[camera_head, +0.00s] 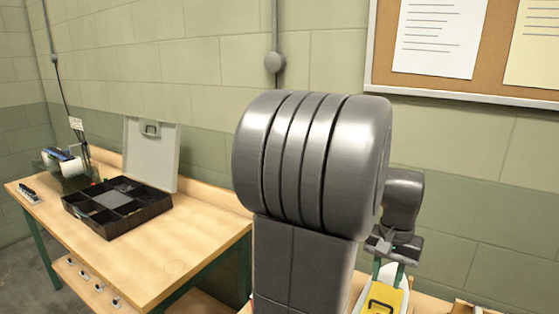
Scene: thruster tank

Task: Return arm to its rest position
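My grey arm (305,170) stands upright in the middle of the picture and hides much of what is behind it. My gripper (388,274) points down at the lower right, behind the arm. Its two greenish fingers are apart, with nothing visibly held between them. Just below the fingers is a yellow piece with a black handle-like outline (383,301), set against a white body. I cannot tell whether the fingers touch it.
A wooden workbench (165,262) on green legs stands at the left. On it are a black compartment box (118,234) with its grey lid raised and a clear container (60,165). A pinboard (490,94) hangs on the wall at upper right.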

